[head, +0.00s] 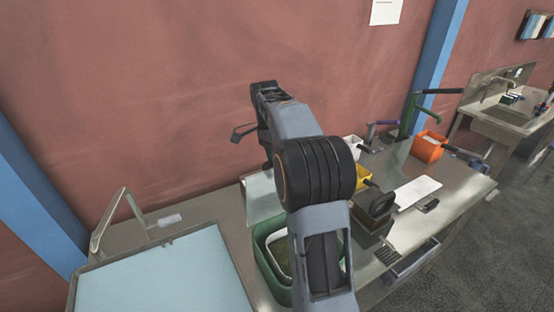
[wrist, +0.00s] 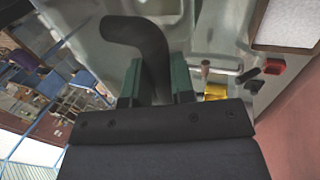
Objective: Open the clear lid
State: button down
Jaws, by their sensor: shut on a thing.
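My gripper (wrist: 156,82) is shut on a dark, bent bar handle (wrist: 138,32) in the wrist view; the bar runs between the two green fingers and its hooked end sticks out past them. A pale, see-through-looking surface (wrist: 100,45) lies behind the handle; it may be the clear lid, but I cannot tell how far it is open. In the head view a pale panel (head: 262,198) shows beside my arm, and a large pale blue panel (head: 165,280) lies at lower left. My own arm covers much of the middle there, and the fingers do not show clearly.
A green bin (head: 266,243) stands at the bench's front beside my arm. A yellow container (head: 362,177), a white one (head: 351,147) and an orange one (head: 428,147) stand to the right. A red wall rises behind. A sink (head: 510,115) is at far right.

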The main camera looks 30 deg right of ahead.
jog(key=shift+f, duration=0.45)
jog(key=c, duration=1.4)
grip_release()
jog(key=o, duration=0.3)
jog(key=shift+w, duration=0.3)
jog(key=shift+o, duration=0.6)
jog(key=shift+s+r, duration=0.15)
jog(key=shift+r, duration=0.05)
